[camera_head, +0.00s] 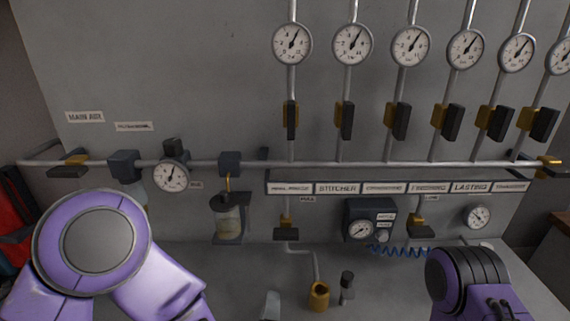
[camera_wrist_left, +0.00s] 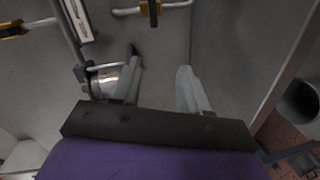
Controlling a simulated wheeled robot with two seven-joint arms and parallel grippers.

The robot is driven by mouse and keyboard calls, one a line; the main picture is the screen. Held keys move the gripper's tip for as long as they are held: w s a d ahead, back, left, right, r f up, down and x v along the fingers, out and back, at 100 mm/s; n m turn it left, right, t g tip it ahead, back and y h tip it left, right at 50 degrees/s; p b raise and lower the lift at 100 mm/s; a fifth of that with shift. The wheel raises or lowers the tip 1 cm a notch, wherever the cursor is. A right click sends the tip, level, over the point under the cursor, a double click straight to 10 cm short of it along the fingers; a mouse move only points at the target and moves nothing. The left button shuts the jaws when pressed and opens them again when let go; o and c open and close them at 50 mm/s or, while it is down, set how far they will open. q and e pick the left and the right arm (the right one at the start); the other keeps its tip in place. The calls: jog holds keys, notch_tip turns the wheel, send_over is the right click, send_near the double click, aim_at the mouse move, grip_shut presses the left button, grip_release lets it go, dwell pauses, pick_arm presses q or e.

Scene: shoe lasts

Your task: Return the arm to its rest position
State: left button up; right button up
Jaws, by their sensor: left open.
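My left arm (camera_head: 95,245), purple and white, comes in at the lower left of the head view. A grey fingertip of my left gripper (camera_head: 271,306) shows at the bottom edge. In the left wrist view my left gripper (camera_wrist_left: 162,88) has its two grey fingers spread, with nothing between them. The left finger is close to a pale cylinder (camera_wrist_left: 104,82) on the panel; I cannot tell whether they touch. A purple and black part of my right arm (camera_head: 465,285) shows at the lower right; its gripper is out of view.
A grey wall panel carries a horizontal pipe (camera_head: 330,165), several gauges (camera_head: 292,44) and yellow-black valves (camera_head: 290,118). A glass bowl (camera_head: 229,220) hangs under the pipe. A brass fitting (camera_head: 319,295) and a dark fitting (camera_head: 347,285) stand low in front. A blue coiled hose (camera_head: 400,251) runs at right.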

pick_arm(q)
jog(key=s+a+f+m+g+y, duration=0.1)
jog(key=s+a+f+m+g, duration=0.15)
jog(key=a+f, duration=0.45)
jog(key=s+a+f+m+g, duration=0.25)
jog(key=a+f, duration=0.25)
jog(key=f, duration=0.4)
jog(key=s+a+f+m+g+y, duration=0.1)
jog(key=s+a+f+m+g, duration=0.1)
jog(key=s+a+f+g, duration=0.4)
jog(key=s+a+f+m+g+y, duration=0.15)
jog(key=s+a+f, duration=0.25)
jog(key=s+a, duration=0.6)
notch_tip(320, 180, down, 10)
jog(key=d+b, duration=0.1)
jog(key=b, duration=0.9)
jog(key=shift+s, duration=0.25)
pick_arm(e)
notch_tip(320, 180, down, 10)
jog(key=shift+s, duration=0.2)
pick_arm(q)
jog(key=shift+w+d+r, duration=0.1)
jog(key=shift+d, duration=0.05)
pick_arm(e)
jog(key=shift+s+d, duration=0.1)
